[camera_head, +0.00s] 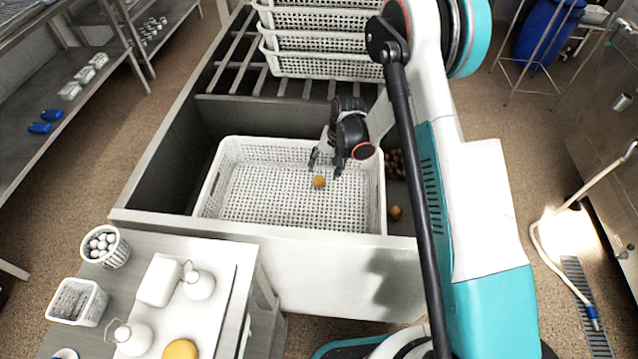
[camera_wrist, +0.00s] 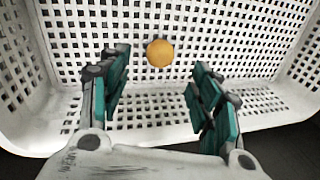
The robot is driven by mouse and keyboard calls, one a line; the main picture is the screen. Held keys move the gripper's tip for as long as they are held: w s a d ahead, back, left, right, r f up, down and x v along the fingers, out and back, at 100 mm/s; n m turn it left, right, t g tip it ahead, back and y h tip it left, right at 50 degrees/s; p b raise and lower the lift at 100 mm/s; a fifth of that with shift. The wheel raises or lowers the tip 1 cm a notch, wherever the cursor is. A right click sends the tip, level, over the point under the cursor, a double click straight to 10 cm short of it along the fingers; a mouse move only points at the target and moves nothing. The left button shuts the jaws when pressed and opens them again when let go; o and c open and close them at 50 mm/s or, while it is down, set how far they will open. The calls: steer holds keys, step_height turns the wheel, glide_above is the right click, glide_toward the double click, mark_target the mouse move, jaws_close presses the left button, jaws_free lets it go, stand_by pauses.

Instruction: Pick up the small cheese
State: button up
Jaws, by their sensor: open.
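The small cheese (camera_head: 319,182) is a round orange-yellow piece lying on the floor of the white perforated basket (camera_head: 213,190). In the wrist view the cheese (camera_wrist: 160,53) sits ahead of my gripper, roughly in line with the gap between its fingers. My gripper (camera_head: 326,170) is over the basket, close to the cheese. In the wrist view its two green-padded fingers (camera_wrist: 160,95) are spread apart with nothing between them. No contact with the cheese shows.
The basket's walls rise around my gripper, inside a deep grey sink-like trough (camera_head: 165,219). Stacked white baskets (camera_head: 325,42) stand behind. Small brown round things (camera_head: 395,212) lie right of the basket. A side table (camera_head: 230,243) at the front left holds white containers and a larger yellow round thing (camera_head: 180,350).

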mark_target(320, 179)
steer(key=shift+b+x, duration=1.75)
steer(key=shift+x, duration=2.2)
steer(key=shift+w, duration=0.1)
steer(key=shift+c, duration=0.3)
steer(key=c, duration=1.1)
